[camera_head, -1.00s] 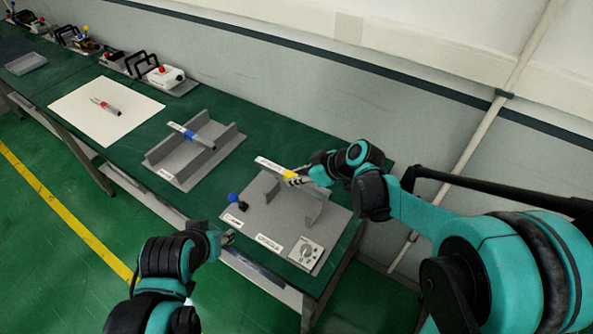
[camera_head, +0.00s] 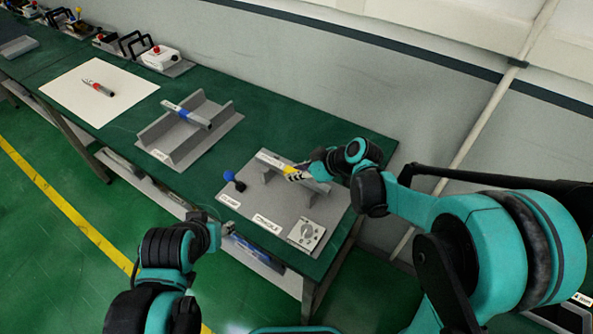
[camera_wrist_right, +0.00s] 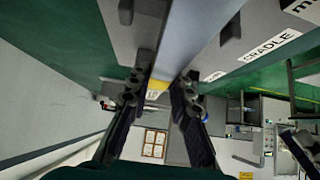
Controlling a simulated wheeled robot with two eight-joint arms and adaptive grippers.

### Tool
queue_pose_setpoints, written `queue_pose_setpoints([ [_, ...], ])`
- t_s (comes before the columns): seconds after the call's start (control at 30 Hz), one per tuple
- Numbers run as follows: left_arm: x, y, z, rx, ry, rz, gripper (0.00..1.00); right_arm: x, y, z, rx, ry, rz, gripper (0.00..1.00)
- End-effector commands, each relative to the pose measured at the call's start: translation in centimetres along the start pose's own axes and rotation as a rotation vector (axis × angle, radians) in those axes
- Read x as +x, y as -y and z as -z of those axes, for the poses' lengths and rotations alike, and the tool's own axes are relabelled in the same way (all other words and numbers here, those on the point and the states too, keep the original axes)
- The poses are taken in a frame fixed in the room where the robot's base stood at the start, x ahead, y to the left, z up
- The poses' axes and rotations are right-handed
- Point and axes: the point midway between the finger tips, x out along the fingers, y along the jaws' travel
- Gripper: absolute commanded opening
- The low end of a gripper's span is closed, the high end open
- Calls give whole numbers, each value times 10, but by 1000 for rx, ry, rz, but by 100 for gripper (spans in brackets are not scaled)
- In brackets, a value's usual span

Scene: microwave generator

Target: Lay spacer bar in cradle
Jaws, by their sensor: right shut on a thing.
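The spacer bar (camera_head: 277,161), a grey bar with a yellow band, is held in my right gripper (camera_head: 300,173). In the right wrist view the bar (camera_wrist_right: 188,42) runs up between the two fingers of the right gripper (camera_wrist_right: 160,88). The cradle, labelled as such on its grey base plate (camera_head: 240,200), has upright supports (camera_head: 309,197) below the bar. The bar lies over the supports, close to their tops; whether it touches them I cannot tell. My left gripper (camera_head: 224,230) is at the table's front edge, away from the bar, and its opening is unclear.
A blue-knobbed lever (camera_head: 229,176) and a grey dial box (camera_head: 306,234) stand on the cradle plate. A grey channel tray (camera_head: 185,150) with a blue-banded bar across it stands to the left. A white sheet (camera_head: 120,105) with a red-banded piece lies further left.

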Motion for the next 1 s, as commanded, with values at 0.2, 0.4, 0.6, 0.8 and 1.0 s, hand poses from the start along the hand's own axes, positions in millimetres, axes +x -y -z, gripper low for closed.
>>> queue_pose_setpoints([
  [0.2, 0, 0, 0, 0, 0, 0, 44, 0, 0, 0, 0, 0, 0, 0],
  [0.4, 1, 0, 0, 0, 0, 0, 44, 1, 0, -1, 0, 0, 0, 0],
  [0.6, 3, 0, -2, 0, 0, 0, 44, 3, 0, -3, 0, 0, 0, 25],
  [0.8, 2, 0, -2, 0, 0, 0, 44, 3, 0, -2, 0, 0, 0, 44],
  [1.0, 2, 0, -2, 0, 0, 0, 44, 1, 0, -3, 0, 0, 0, 44],
])
